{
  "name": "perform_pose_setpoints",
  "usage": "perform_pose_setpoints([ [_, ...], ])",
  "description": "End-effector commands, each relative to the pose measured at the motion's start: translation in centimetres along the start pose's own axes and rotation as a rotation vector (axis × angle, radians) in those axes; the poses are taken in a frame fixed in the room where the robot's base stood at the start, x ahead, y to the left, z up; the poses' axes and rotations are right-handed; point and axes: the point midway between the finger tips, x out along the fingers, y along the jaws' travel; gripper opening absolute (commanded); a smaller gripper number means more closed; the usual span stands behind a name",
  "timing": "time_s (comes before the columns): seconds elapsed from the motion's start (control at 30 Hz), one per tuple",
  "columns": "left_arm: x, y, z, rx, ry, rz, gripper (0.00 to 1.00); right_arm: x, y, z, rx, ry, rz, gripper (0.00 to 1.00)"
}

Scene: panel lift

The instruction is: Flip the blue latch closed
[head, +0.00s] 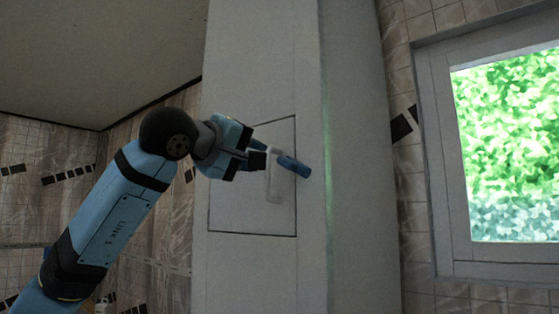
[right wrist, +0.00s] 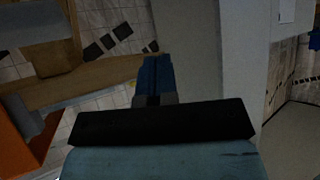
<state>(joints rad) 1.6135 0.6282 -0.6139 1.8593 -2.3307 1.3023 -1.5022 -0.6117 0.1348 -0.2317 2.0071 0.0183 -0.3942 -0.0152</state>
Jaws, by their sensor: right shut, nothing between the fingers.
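The blue latch (head: 294,166) is a short bar at the right edge of a square panel (head: 235,205) in a pale column. It slants down to the right, and its right end reaches past the panel's seam. A pale upright handle (head: 274,185) stands just left of it on the panel. My left gripper (head: 264,154) is just left of the handle's top, pointing right; I cannot tell its exact gap or whether it touches the handle. My right gripper (right wrist: 156,58) is shut and empty in the right wrist view, away from the latch.
A window (head: 505,150) is in the tiled wall to the right. The pale column (head: 265,60) rises between the tiled walls. In the right wrist view, a brown surface (right wrist: 85,80) and an orange object (right wrist: 25,135) lie left of my right gripper.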

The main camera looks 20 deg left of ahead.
Motion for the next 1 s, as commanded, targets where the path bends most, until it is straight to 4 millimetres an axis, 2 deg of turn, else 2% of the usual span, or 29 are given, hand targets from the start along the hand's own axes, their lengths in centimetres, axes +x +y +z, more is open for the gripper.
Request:
perform_pose_setpoints([
  [0.03, 1.3, 0.2, 0.0, -0.002, -0.004, -0.001, 0.3, -0.3, 0.0, -0.4, -0.003, 0.001, 0.001, 0.0],
  [0.2, 4.9, 0.2, 0.0, -0.003, -0.003, 0.0, 0.3, -0.7, 0.1, -0.8, -0.01, 0.002, 0.002, 0.0],
  [0.4, 8.1, 0.1, 0.0, -0.003, -0.003, 0.0, 0.3, -1.0, -0.1, -0.9, -0.014, -0.002, -0.001, 0.0],
  [0.6, 9.5, 0.1, 0.0, -0.002, -0.001, 0.001, 0.3, -1.1, -0.2, -0.9, -0.014, -0.004, -0.003, 0.0],
  [0.87, 9.6, 0.0, 0.0, -0.001, -0.001, 0.001, 0.3, -1.1, -0.2, -1.1, -0.014, -0.003, -0.003, 0.0],
  [0.9, 9.6, 0.0, 0.0, -0.001, -0.001, 0.001, 0.28, -1.1, -0.2, -1.1, -0.014, -0.002, -0.003, 0.0],
  [1.0, 9.6, 0.0, 0.0, -0.001, -0.001, 0.001, 0.04, -1.2, -0.2, -1.3, -0.014, 0.001, -0.003, 0.0],
])
